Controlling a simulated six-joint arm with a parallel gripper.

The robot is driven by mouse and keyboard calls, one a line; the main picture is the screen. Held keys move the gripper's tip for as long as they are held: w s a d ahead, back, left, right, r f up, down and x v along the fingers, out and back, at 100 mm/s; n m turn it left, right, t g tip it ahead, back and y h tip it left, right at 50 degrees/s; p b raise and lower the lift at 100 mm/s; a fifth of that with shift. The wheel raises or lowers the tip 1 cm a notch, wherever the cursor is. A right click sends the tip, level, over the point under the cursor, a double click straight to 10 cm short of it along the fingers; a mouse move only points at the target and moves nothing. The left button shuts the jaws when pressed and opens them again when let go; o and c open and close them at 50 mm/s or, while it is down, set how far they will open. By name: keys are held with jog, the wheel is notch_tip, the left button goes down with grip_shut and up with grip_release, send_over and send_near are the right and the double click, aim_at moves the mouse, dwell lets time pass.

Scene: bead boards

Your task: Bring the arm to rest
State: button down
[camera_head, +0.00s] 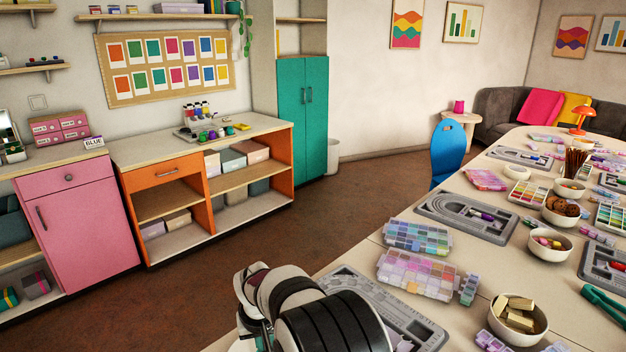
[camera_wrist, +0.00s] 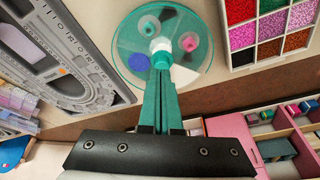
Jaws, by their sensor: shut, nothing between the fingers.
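My gripper (camera_wrist: 161,72) shows in the wrist view as two teal fingers pressed together, with nothing between them. Beyond the fingertips is a round see-through teal disc (camera_wrist: 124,50) with small things on it, among them a blue round piece (camera_wrist: 141,62) and a pink piece (camera_wrist: 189,42). The fingers cover part of the disc, and I cannot tell their distance from it. In the head view, my arm's black and white links are at the bottom middle, and the gripper's fingertips are not visible.
A grey bead board (camera_wrist: 62,60) lies left of the disc, and a tray of coloured beads (camera_wrist: 268,28) lies to its right. In the head view, a clear bead box (camera_head: 418,275) and a bowl of gold blocks (camera_head: 520,318) stand on the table right of my arm.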

jog(key=s+d+r+m+g, duration=0.1)
jog(key=s+d+r+m, duration=0.2)
jog(key=s+d+r, duration=0.65)
jog(key=s+d+m+g, duration=0.1)
jog(key=s+d+m, duration=0.1)
jog(key=s, duration=0.9)
jog(key=s+d+r+m+g+y, duration=0.1)
jog(key=s+d+m, duration=0.2)
jog(key=s, duration=0.9)
jog(key=shift+s+d+r+m, duration=0.15)
jog(key=shift+s+d+m, duration=0.15)
jog(key=shift+d, duration=0.85)
